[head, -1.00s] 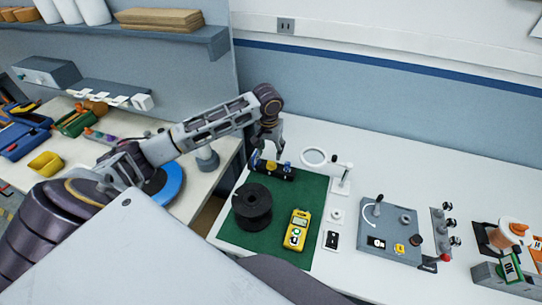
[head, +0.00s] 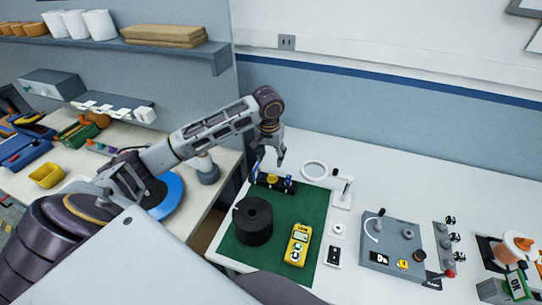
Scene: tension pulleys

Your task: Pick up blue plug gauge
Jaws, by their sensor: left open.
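The blue plug gauge (head: 289,181) stands at the right end of a small black rack (head: 263,181) at the back edge of the green mat. A yellow piece (head: 272,178) sits beside it in the same rack. My left gripper (head: 269,163) is open and empty, pointing down just above and behind the rack. Its right finger shows above and slightly left of the blue gauge, apart from it in the picture. My right gripper does not show.
A black spool (head: 253,220) and a yellow meter (head: 298,245) are on the green mat (head: 277,250). A grey fixture box (head: 391,243) stands farther right.

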